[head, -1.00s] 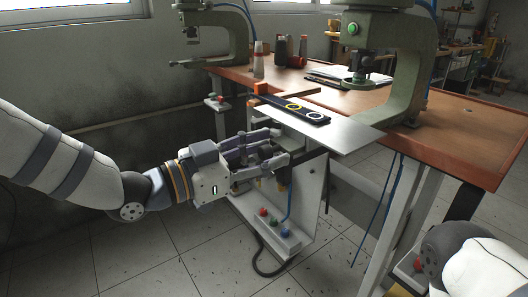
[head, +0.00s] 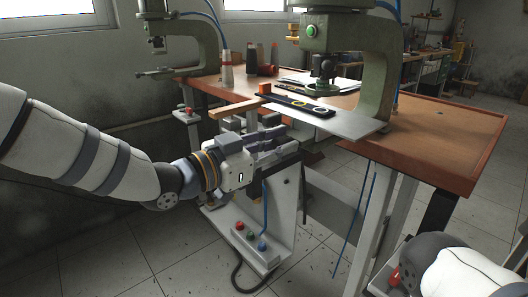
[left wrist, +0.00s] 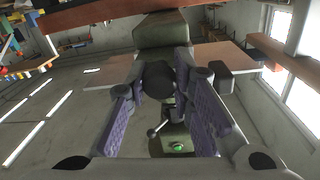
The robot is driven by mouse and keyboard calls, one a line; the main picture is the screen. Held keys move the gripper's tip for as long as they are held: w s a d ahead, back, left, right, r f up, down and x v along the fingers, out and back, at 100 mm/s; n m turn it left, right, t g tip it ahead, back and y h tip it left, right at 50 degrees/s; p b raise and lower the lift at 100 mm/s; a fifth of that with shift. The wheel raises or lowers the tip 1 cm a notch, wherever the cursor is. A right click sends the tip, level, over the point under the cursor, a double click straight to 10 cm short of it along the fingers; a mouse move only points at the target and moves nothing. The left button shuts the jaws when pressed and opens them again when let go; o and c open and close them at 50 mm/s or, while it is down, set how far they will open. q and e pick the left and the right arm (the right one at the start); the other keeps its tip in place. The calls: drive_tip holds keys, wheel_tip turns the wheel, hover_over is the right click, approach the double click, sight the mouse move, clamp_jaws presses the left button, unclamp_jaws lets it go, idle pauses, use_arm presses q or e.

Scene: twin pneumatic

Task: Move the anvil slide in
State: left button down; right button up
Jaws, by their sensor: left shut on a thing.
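The anvil slide is a flat grey plate (head: 355,124) at the table's front edge, below the right-hand green press (head: 323,40). A black strip (head: 297,103) with a yellow ring and a white ring lies along its left part, the white ring close below the press head in the picture. My left gripper (head: 285,147) is in front of and below the plate. It is shut on a dark round knob (left wrist: 158,78), between its purple-padded fingers in the left wrist view; the fingers hide the knob in the head view. My right gripper is not in view.
A second green press (head: 205,45) stands at the back left. A wooden bar (head: 232,110) and an orange block (head: 265,88) are left of the strip. A white stand with coloured buttons (head: 250,235) is below my gripper. Open floor lies at the lower left.

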use_arm(q)
drive_tip(key=shift+r, duration=0.1)
drive_tip(key=c, duration=1.4)
unclamp_jaws()
drive_tip(key=shift+w+d, duration=0.1)
drive_tip(key=shift+d, duration=0.05)
drive_tip(key=shift+o, duration=0.2)
